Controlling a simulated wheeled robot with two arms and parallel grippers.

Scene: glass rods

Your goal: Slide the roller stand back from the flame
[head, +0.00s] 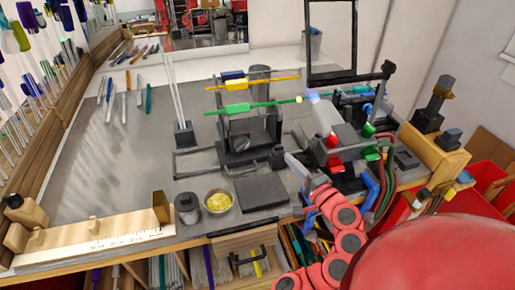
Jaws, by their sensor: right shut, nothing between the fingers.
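The roller stand (221,145) is a dark metal frame in the middle of the bench, left of the burner. A green rod (250,107) lies across it, its glowing right tip beside the flame. A yellow rod (268,80) and a blue block show above it. The burner (323,115) is a pale barrel with a small bluish flame (311,97) at its upper left end. My right gripper (284,158) is shut and empty, close to the front right of the stand's base. I cannot tell if it touches the stand. My left gripper is out of view.
A dark square plate (262,191), a bowl of yellow bits (218,202) and a grey pot (188,208) stand in front of the stand. Hoses and valves crowd the right. The bench left of the stand is mostly clear.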

